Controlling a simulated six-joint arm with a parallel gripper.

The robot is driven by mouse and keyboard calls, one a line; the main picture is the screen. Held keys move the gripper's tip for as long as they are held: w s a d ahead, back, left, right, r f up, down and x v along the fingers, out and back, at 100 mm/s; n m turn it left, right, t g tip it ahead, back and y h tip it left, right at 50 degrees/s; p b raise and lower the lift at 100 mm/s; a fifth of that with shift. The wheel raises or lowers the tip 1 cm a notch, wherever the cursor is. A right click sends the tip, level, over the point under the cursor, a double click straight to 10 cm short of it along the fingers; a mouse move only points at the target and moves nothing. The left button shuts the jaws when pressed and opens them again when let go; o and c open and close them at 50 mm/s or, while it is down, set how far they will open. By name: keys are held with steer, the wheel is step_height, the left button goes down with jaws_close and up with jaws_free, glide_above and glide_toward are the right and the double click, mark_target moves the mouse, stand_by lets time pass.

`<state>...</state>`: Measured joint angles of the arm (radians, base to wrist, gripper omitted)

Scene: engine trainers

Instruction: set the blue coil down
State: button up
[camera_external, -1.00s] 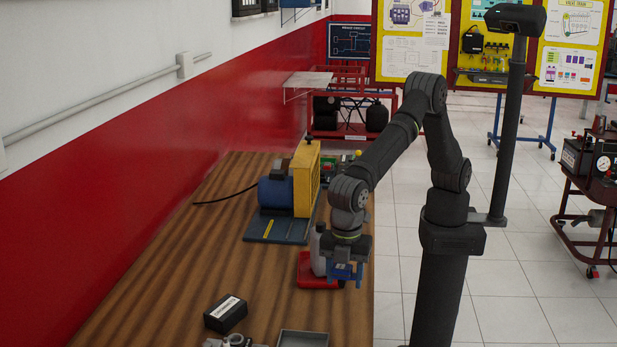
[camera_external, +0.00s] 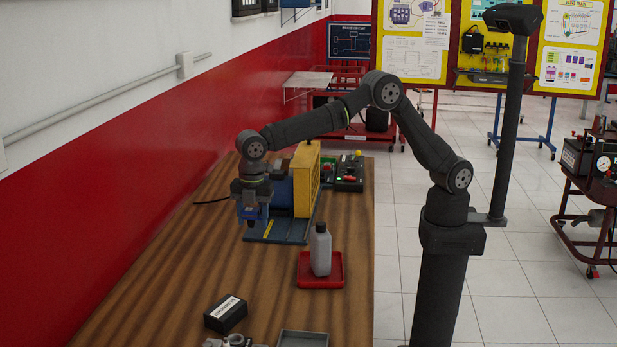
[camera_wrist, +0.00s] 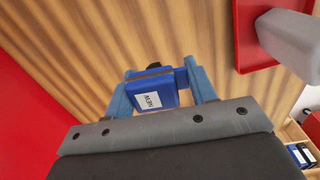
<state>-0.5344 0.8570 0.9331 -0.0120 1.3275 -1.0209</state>
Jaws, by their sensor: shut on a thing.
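The blue coil (camera_wrist: 152,92) carries a white label reading "NEW" in the wrist view. My gripper (camera_wrist: 160,90) is shut on it, with a blue finger on each side. In the external view my gripper (camera_external: 252,212) points down on the left side of the table, in front of the blue and yellow machine. The coil is small there and hard to tell from the blue fingers. I cannot tell its exact height above the wood.
A grey bottle (camera_external: 320,252) stands on a red tray (camera_external: 335,284) to the right. The machine's blue base (camera_external: 270,229) lies behind. A black labelled box (camera_external: 226,314) and a grey tray (camera_external: 303,339) are near the front. Bare wood (camera_external: 190,265) lies between.

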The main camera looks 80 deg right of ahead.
steer(key=w+d, duration=0.2)
glide_above(244, 279)
step_height(244, 279, down, 7)
steer(key=shift+s+d+r, duration=0.1)
steer(key=shift+d, duration=0.05)
steer(key=shift+f, duration=2)
steer(key=shift+f, duration=0.1)
steer(key=shift+f, duration=0.1)
steer(key=o, duration=1.1)
